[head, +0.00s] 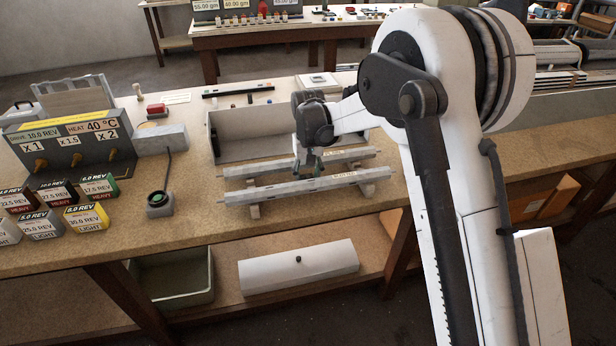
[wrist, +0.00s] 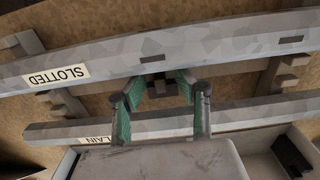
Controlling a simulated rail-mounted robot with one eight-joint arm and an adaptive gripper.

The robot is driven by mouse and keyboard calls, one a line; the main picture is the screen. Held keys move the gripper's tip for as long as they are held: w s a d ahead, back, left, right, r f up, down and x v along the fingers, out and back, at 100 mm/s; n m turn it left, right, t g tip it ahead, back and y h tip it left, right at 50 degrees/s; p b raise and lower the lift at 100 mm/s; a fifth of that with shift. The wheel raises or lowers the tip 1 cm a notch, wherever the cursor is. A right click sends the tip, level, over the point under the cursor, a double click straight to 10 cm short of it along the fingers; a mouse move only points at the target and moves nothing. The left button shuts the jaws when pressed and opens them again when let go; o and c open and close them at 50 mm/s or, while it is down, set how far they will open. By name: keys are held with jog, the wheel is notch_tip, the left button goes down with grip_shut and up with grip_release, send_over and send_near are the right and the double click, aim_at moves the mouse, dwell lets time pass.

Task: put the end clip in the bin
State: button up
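My gripper (head: 309,165) is over the two grey shutter profiles on the bench, and its green-padded fingers are apart in the wrist view (wrist: 160,88). A small dark piece (wrist: 157,88) shows between the fingers, beside the slotted profile (wrist: 190,50); I cannot tell whether it is the end clip. I see no clear grip on it. The profile labelled SLOTTED (head: 290,190) lies in front of the second profile (head: 240,171), whose label reads "LAIN" where visible. A grey-green open bin (head: 178,298) is on the shelf below the bench.
A long grey tray (head: 240,153) stands behind the profiles. A control box (head: 75,150), labelled blocks (head: 85,217) and a corded button (head: 160,203) are at the left. A white cover (head: 300,268) lies beside the bin. The front bench strip is clear.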

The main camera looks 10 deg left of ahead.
notch_tip(320, 180, up, 12)
jog(key=s+d+r+m+t, duration=0.1)
jog(key=s+d+r+t, duration=0.1)
jog(key=s+d+r, duration=0.6)
jog(key=s+d+r+m+t, duration=0.1)
jog(key=s+d+r, duration=0.2)
jog(key=d, duration=0.2)
jog(key=s+d+r, duration=0.2)
jog(key=s+d, duration=0.2)
jog(key=d, duration=0.1)
jog(key=s+d+f+m+t, duration=0.1)
jog(key=s+d+f+t, duration=0.1)
jog(key=s+d, duration=0.4)
jog(key=s+d+f+m+t, duration=0.1)
jog(key=s+d, duration=0.5)
jog(key=s, duration=0.7)
jog(key=shift+f+t, duration=0.5)
jog(key=shift+f, duration=0.3)
jog(key=shift+o, duration=0.7)
jog(key=shift+s+d+f, duration=0.2)
jog(key=shift+s, duration=0.1)
jog(key=o, duration=0.5)
jog(key=shift+o, duration=0.2)
